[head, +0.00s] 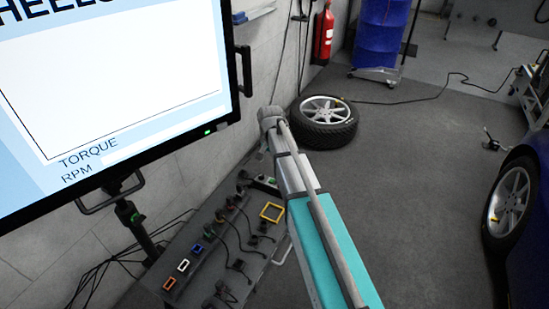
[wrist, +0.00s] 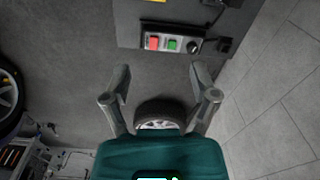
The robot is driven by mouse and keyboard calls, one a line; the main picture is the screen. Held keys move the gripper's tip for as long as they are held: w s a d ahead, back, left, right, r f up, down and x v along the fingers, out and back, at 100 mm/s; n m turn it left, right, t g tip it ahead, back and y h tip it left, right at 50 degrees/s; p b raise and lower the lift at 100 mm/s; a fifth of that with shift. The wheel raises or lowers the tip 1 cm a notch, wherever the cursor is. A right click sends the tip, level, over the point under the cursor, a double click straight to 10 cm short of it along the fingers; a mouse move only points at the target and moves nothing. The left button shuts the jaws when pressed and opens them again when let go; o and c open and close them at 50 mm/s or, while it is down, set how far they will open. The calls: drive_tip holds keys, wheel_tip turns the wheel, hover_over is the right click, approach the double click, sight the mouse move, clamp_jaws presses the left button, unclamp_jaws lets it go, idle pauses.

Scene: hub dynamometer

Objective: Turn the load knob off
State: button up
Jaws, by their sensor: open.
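In the wrist view, a small control panel with a black round knob (wrist: 193,46), a red button (wrist: 153,43) and a green button (wrist: 173,45) is fixed to the end of a dark grey cabinet (wrist: 135,20). The knob is at the panel's right end; its pointer setting is too small to read. My gripper (wrist: 160,72) is open and empty, its fingers apart below the panel in the picture and not touching the knob. In the head view my arm covers part of the cabinet, and I cannot make out the gripper or knob there.
Cables and plugs lie on the cabinet top (head: 215,240). A large screen (head: 110,90) stands at the left. A loose wheel (head: 325,120) lies on the floor near the wall. A blue car (head: 530,200) is at the right. The floor between is mostly clear.

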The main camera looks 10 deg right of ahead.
drive_tip(key=s+r+n+p, duration=0.1)
drive_tip(key=s+r+p, duration=0.1)
drive_tip(key=s, duration=0.3)
drive_tip(key=shift+s+d+r+p, duration=0.25)
drive_tip(key=shift+r+p, duration=0.15)
drive_tip(key=shift+r, duration=0.25)
drive_tip(key=s+r+n+p, duration=0.2)
drive_tip(key=s+r+p, duration=0.2)
drive_tip(key=s, duration=0.3)
drive_tip(key=s+r+n+p, duration=0.2)
drive_tip(key=s+r+p, duration=0.3)
drive_tip(key=s, duration=0.3)
drive_tip(key=shift+s+d+r+n, duration=0.3)
drive_tip(key=shift+d+n, duration=0.1)
drive_tip(key=shift+d, duration=0.05)
